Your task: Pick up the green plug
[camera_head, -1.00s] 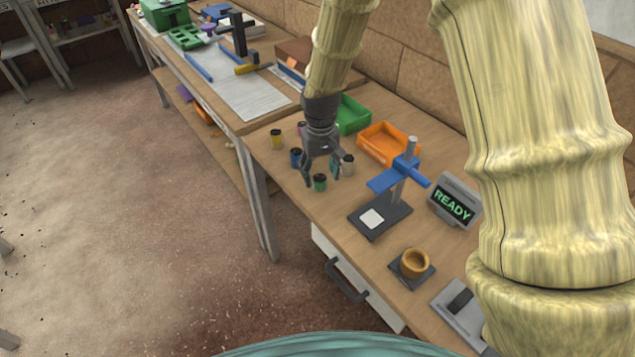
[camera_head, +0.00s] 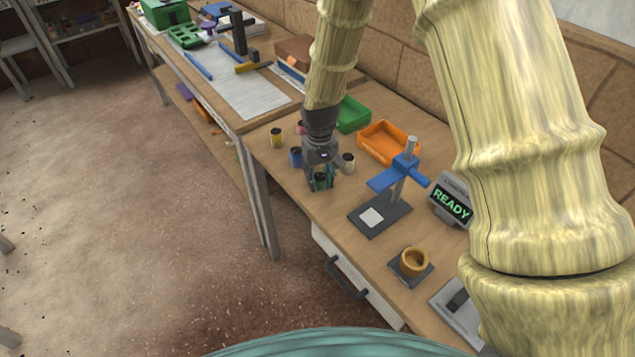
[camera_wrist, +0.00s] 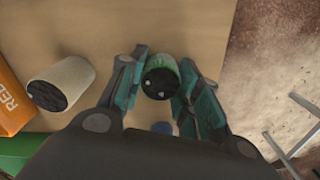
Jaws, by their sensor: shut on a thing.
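The green plug (camera_head: 320,180) stands on the front part of the workbench, with a dark top and a green side. My gripper (camera_head: 320,183) is down around it, one finger on each side, shut on it. In the wrist view the green plug (camera_wrist: 161,78) sits between the fingertips (camera_wrist: 160,82), its dark top facing the camera and a green rim showing. I cannot tell whether its base is clear of the bench.
A white plug (camera_head: 348,162) stands close to the right of my gripper, and a blue plug (camera_head: 296,157) close to the left. A yellow plug (camera_head: 277,137) is farther left. Behind are a green tray (camera_head: 353,115) and an orange tray (camera_head: 370,152). A blue-armed stand (camera_head: 385,215) is to the right.

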